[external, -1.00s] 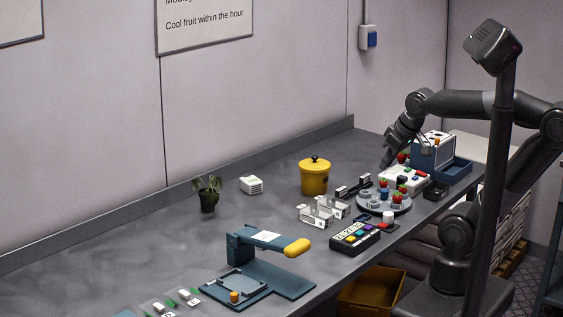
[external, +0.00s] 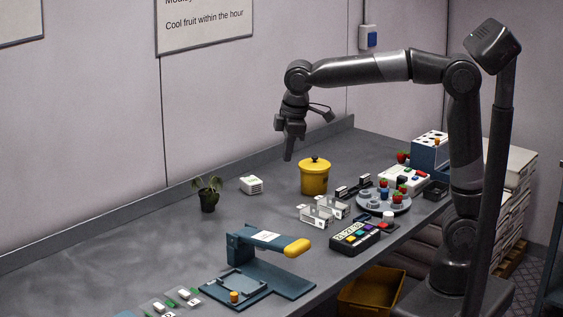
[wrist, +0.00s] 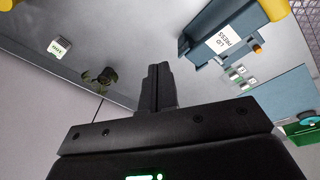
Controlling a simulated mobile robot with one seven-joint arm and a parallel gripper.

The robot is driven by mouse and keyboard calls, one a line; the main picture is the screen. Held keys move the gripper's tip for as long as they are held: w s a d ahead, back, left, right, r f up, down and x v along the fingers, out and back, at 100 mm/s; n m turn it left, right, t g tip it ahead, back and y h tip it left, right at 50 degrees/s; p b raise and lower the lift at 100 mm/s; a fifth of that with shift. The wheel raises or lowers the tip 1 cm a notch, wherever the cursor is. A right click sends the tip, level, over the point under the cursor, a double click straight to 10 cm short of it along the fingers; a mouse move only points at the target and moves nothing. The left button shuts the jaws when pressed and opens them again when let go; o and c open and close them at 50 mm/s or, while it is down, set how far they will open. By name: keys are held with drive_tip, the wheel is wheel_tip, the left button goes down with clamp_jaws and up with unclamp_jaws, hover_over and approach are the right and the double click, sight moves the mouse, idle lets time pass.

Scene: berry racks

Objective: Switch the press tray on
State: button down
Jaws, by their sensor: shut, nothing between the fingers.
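The lid press (external: 257,246) is a blue stand with a white label and a yellow handle (external: 297,248), at the front middle of the bench. Its flat blue tray (external: 238,283) lies at its left foot, with a small orange knob (external: 234,297) at the front corner. In the wrist view the press (wrist: 205,35) is at upper right, and an orange knob (wrist: 258,48) shows beside it. My gripper (external: 288,157) is shut and empty, pointing down high above the bench, behind and well above the press. Its closed fingers (wrist: 157,75) show in the wrist view.
A yellow lidded pot (external: 315,178) stands just right of and below my gripper. A plant (external: 208,194) and a white box (external: 251,185) stand near the wall. A button panel (external: 355,238) and a round fruit tray (external: 384,203) are at right. The bench's left is mostly clear.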

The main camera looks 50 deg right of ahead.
drive_tip(key=a+f+n+g+h, duration=0.1)
drive_tip(key=a+f+n, duration=0.2)
drive_tip(key=a, duration=0.8)
drive_tip(key=a+f+n, duration=0.3)
drive_tip(key=a, duration=0.8)
drive_tip(key=s+a+f+n+h, duration=0.1)
drive_tip(key=s+a+f+n, duration=0.1)
drive_tip(key=s+a+f, duration=0.3)
drive_tip(key=s+a+f+n, duration=0.2)
drive_tip(key=s+a+f, duration=0.2)
drive_tip(key=a, duration=0.6)
drive_tip(key=shift+s+a+f+h, duration=0.35)
drive_tip(key=shift+s+f+h, duration=0.05)
drive_tip(key=shift+f, duration=0.1)
drive_tip(key=x, duration=0.9)
drive_tip(key=shift+s+f, duration=0.15)
drive_tip(key=d, duration=0.2)
drive_tip(key=shift+w+d+f, duration=0.3)
drive_tip(key=shift+d, duration=0.1)
drive_tip(key=shift+w+d, duration=0.15)
drive_tip(key=shift+d, duration=0.55)
